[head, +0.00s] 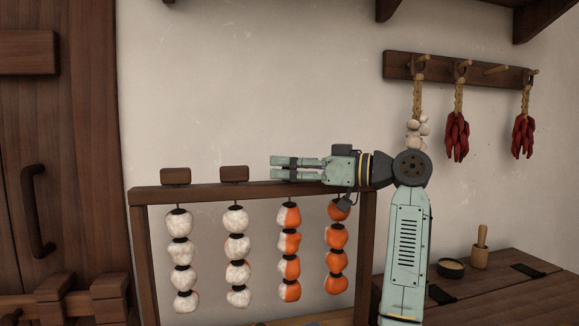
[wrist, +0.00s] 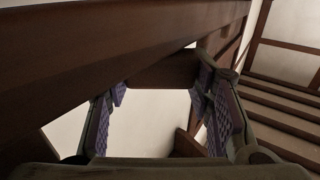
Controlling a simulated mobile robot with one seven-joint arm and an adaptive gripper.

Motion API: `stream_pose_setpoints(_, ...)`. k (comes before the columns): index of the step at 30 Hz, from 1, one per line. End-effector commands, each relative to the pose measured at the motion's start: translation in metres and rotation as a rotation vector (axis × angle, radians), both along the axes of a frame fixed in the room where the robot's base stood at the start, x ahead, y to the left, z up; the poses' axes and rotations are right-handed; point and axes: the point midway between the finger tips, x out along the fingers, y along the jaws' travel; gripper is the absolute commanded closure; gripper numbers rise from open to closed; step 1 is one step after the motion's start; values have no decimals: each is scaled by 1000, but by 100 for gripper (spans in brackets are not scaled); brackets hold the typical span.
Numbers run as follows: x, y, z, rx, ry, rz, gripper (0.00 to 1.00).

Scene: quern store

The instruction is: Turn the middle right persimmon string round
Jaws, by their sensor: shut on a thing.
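Four persimmon strings hang from a dark wooden rack (head: 255,191) in the head view. The middle right string (head: 290,243) shows white on its left half and orange on its right half. The middle left string (head: 238,247) and far left string (head: 181,252) show mostly white. The far right string (head: 336,260) shows mostly orange. My gripper (head: 283,172) lies level above the rack, over the middle right string, shut on its wooden top block. That block (wrist: 163,68) shows between the purple pads in the wrist view; it is mostly hidden in the head view.
Wooden blocks top the far left (head: 175,176) and middle left (head: 234,173) strings. A wall peg rail (head: 440,69) holds garlic and red chillies behind my arm.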

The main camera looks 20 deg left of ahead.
Motion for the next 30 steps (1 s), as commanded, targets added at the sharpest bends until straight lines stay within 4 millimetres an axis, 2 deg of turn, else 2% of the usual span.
stream_pose_setpoints(12, 0, 0, -1, -3, 0, 8, 81)
stream_pose_setpoints(13, 0, 0, -1, -3, 0, 8, 52)
stream_pose_setpoints(22, 0, 0, 0, -2, 0, 7, 32)
stream_pose_setpoints(30, 0, 0, 0, -1, 0, 6, 32)
